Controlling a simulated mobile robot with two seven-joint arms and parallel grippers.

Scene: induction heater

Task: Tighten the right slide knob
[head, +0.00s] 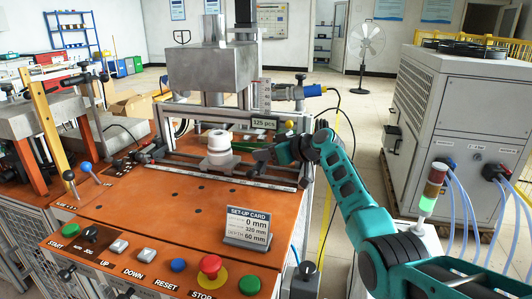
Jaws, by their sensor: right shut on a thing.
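My right arm comes in from the right, and its dark right gripper (262,153) is at the right part of the slide rails (230,178) on the orange bench. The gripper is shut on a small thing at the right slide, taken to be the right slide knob. The jaws hide the knob, so its shape and how tight it sits cannot be told. A white ringed workpiece (220,144) stands upright left of the gripper. A green bar (244,145) lies between the workpiece and the gripper. My left gripper is not in view.
A set-up card (247,226) stands on the bench front, behind the red stop button (210,266) and other buttons. A grey press block (211,69) hangs above the workpiece. A signal lamp (432,186) and a large grey cabinet (455,110) stand at right. The orange bench top (150,205) is mostly clear.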

